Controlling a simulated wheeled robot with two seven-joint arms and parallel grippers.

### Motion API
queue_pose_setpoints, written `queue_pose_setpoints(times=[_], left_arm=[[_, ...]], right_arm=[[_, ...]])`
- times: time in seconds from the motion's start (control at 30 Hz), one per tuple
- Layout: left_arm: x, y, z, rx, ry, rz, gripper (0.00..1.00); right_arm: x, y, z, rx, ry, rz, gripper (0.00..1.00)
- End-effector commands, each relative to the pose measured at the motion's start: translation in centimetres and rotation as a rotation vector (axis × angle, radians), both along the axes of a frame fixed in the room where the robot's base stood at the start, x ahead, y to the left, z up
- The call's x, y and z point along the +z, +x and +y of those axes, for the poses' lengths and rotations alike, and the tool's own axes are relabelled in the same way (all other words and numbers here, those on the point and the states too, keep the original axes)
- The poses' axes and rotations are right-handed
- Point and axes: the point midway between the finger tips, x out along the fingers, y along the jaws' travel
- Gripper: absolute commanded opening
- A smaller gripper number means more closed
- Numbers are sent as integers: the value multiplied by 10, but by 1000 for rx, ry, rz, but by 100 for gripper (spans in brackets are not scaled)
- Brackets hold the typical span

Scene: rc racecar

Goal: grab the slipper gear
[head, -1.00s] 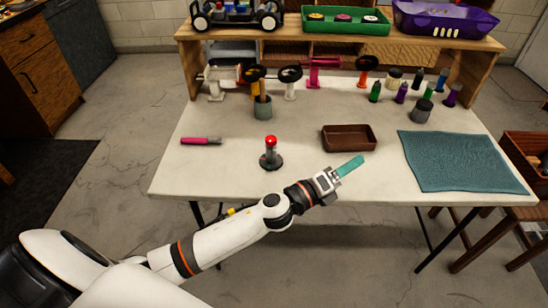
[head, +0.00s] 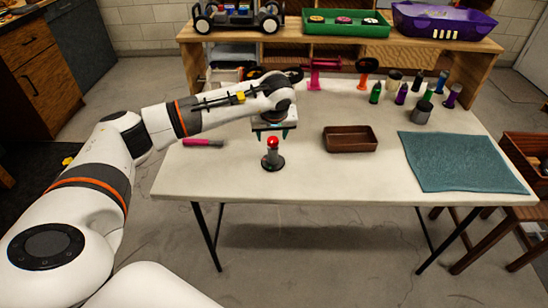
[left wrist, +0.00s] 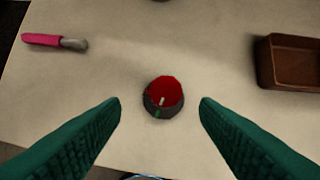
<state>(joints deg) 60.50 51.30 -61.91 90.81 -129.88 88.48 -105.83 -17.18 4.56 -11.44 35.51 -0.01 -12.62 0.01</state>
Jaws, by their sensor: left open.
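A small upright piece with a red round top (head: 272,144) and a dark round base stands on the white table (head: 300,184). I cannot tell whether this is the slipper gear; no other thing is clearly one. My left gripper (head: 271,134) points down just above and behind it in the head view. Its green fingers are apart and empty. In the left wrist view, the red-topped piece (left wrist: 163,95) shows from above, between and a little beyond the open fingertips (left wrist: 160,104). My right gripper is not in view.
A pink-handled tool (head: 203,142) lies left of the red-topped piece, and a brown tray (head: 350,148) stands right of it. A teal mat (head: 456,162) covers the right side. Bottles, stands and a wooden shelf (head: 400,49) with a green tray (head: 346,30) line the back.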

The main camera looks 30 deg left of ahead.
Motion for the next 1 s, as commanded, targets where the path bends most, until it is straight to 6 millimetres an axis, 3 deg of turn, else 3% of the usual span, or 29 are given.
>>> queue_pose_setpoints(times=[0.2,0.43,0.7,1.0], left_arm=[[-33,10,7,1,-5,2,56],[-49,16,10,1,-6,2,56],[-85,28,16,1,-8,1,56],[-90,30,18,0,-7,-2,56]], right_arm=[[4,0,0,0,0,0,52],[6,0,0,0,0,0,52],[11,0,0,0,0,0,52],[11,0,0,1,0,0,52]])
